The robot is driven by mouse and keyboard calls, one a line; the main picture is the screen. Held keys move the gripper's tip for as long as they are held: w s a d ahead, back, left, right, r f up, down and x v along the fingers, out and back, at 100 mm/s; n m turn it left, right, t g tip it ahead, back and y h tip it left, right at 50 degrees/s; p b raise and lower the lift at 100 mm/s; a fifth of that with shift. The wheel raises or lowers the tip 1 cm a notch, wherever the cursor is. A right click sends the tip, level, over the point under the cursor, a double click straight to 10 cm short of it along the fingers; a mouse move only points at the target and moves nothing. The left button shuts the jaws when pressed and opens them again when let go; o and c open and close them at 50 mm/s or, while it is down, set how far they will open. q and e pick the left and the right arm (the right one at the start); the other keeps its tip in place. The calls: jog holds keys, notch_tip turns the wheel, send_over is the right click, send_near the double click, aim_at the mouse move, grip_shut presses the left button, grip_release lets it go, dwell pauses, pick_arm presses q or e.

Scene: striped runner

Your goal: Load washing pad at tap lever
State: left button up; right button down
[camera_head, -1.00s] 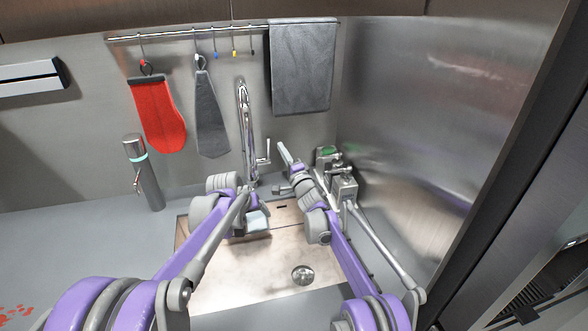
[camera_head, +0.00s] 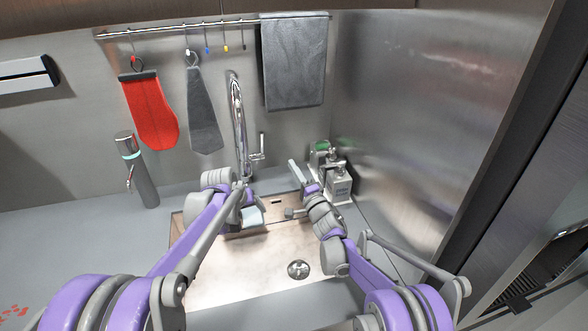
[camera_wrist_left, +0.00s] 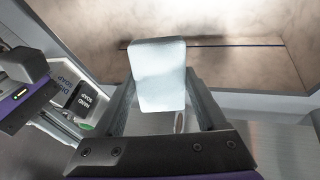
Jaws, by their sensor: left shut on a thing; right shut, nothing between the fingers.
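The pale blue-white washing pad (camera_head: 250,216) is held in my left gripper (camera_head: 246,204) above the back of the sink. In the left wrist view the pad (camera_wrist_left: 158,72) stands up between the two fingers of my left gripper (camera_wrist_left: 160,112). The chrome tap (camera_head: 238,125) rises behind my left gripper, with its upright tap lever (camera_head: 261,146) on the right side. My right gripper (camera_head: 297,172) is shut and empty, to the lower right of the lever and apart from it. Part of it shows at the left wrist view's left edge.
Soap dispensers (camera_head: 340,182) stand close to the right gripper; their labels show in the left wrist view (camera_wrist_left: 83,98). The sink (camera_head: 235,275) is empty around its drain (camera_head: 299,269). A steel wall is on the right. A red mitt (camera_head: 150,112) and grey towel (camera_head: 295,62) hang behind.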

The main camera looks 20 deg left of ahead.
aim_at(245, 225)
pick_arm(q)
jog(key=shift+s+a, duration=0.15)
jog(key=shift+s, duration=1.15)
jog(key=shift+s+a, duration=0.1)
jog(key=shift+s, duration=1.15)
jog(key=s, duration=0.3)
jog(key=shift+a, duration=0.1)
pick_arm(e)
jog(key=shift+s+f, duration=0.15)
jog(key=shift+f, duration=0.35)
pick_arm(q)
jog(key=shift+r, duration=0.1)
pick_arm(e)
jog(key=shift+r, duration=0.1)
